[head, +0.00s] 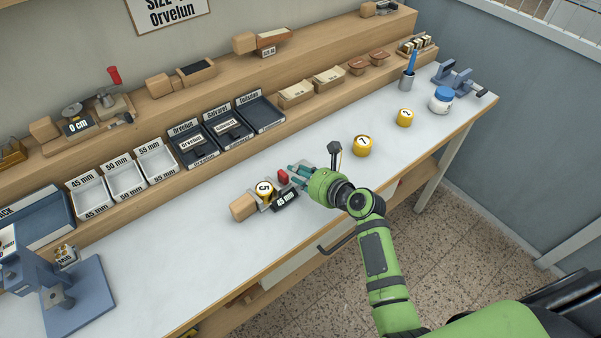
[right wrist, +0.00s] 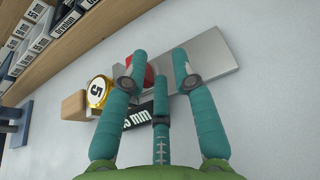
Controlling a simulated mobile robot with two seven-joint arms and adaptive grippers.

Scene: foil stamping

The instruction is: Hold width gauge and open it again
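A yellow roll marked 5 (head: 265,188) sits between the block and the red part. My right gripper (head: 294,174) is at the red end. In the right wrist view its teal fingers are spread, with the red part (right wrist: 142,74) partly hidden behind the left finger; contact is unclear. My left gripper is out of view.
Yellow rolls marked 7 (head: 362,146) and 2 (head: 404,117) stand further right, before a white jar (head: 441,100). White bins (head: 125,181) and black trays (head: 227,127) line the back. A blue press (head: 75,295) stands at left. Bench left of the gauge is clear.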

